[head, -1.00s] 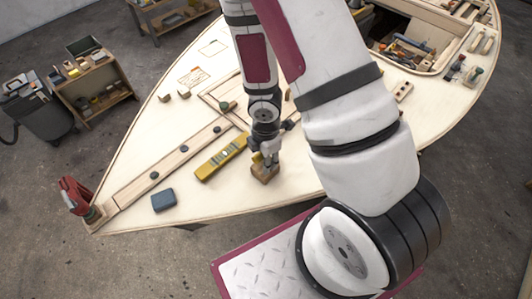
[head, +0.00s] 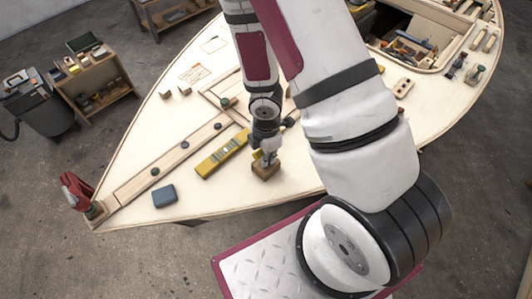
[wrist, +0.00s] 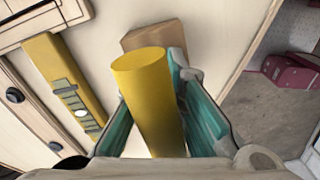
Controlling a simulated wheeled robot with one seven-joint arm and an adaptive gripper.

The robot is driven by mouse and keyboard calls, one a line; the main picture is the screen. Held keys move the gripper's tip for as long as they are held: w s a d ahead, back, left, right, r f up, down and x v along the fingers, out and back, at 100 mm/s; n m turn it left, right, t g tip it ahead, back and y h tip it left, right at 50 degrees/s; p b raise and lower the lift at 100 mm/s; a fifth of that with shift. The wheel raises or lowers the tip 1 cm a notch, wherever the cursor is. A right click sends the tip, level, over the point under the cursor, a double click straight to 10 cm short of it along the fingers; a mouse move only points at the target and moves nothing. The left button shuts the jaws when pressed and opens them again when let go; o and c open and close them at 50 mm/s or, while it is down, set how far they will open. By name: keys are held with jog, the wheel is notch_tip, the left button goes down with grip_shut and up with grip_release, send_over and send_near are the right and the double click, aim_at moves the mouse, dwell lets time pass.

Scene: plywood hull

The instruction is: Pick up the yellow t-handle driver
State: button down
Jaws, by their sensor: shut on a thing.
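The yellow t-handle driver shows in the wrist view as a thick yellow cylinder (wrist: 148,95) between the teal-lined fingers of my gripper (wrist: 160,125). The fingers are shut on it. Its lower end and any shaft are hidden. In the head view my gripper (head: 266,158) points down just above a small wooden block (head: 265,171) near the hull's edge. A speck of yellow (head: 256,155) shows at the fingers. The block also shows beyond the cylinder in the wrist view (wrist: 153,35); I cannot tell whether they touch.
A yellow spirit level (head: 222,154) lies left of my gripper on the plywood deck. A blue-grey box (head: 164,196) and a red clamp (head: 77,191) are farther left. An open hatch with tools (head: 408,52) is at upper right. The deck's edge is close by.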

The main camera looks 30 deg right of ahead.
jog(key=shift+r, duration=0.1)
jog(key=shift+w+r+b, duration=0.1)
jog(key=shift+r+b, duration=0.25)
jog(key=shift+r, duration=1.35)
jog(key=shift+r+p, duration=0.7)
jog(key=shift+r, duration=2.3)
jog(key=shift+r+p, duration=2.3)
jog(key=shift+r, duration=0.4)
